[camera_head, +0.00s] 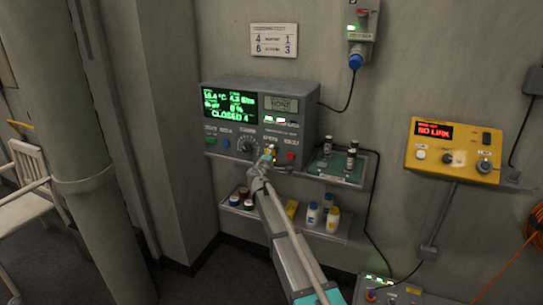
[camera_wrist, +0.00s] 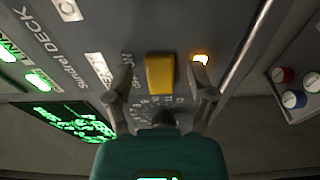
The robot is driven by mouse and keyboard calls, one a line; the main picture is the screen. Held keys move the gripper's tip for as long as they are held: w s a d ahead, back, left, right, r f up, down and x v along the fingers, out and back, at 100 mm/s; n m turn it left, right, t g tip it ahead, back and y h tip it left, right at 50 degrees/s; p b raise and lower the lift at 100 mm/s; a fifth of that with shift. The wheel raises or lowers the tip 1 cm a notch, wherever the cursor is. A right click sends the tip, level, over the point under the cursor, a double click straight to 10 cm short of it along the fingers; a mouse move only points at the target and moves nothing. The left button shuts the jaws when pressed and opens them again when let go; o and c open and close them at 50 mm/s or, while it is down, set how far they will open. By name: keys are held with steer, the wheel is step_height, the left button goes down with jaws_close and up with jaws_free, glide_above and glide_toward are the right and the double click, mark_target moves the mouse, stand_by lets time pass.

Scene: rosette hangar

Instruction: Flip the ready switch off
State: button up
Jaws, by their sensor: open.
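A grey console (camera_head: 262,98) with a green text screen (camera_head: 230,107) is mounted on the wall. The screen's bottom line reads CLOSED 4. In the wrist view a yellow block-shaped control (camera_wrist: 160,74) sits on the console face, with a lit amber lamp (camera_wrist: 200,58) to its right. I cannot read a ready label, so I cannot tell for sure that this is the ready switch. My gripper (camera_wrist: 160,84) is open, one finger on each side of the yellow control. Contact cannot be told. In the head view my gripper (camera_head: 266,160) is at the console's lower front and hides part of it.
A shelf (camera_head: 338,172) with small dark bottles is right of the console. A lower shelf (camera_head: 262,214) holds bottles and jars. A yellow box (camera_head: 454,150) reading NO LINK hangs further right. A thick pipe (camera_head: 88,150) and a white chair (camera_head: 28,190) are at left.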

jaws_close()
stand_by(0.4)
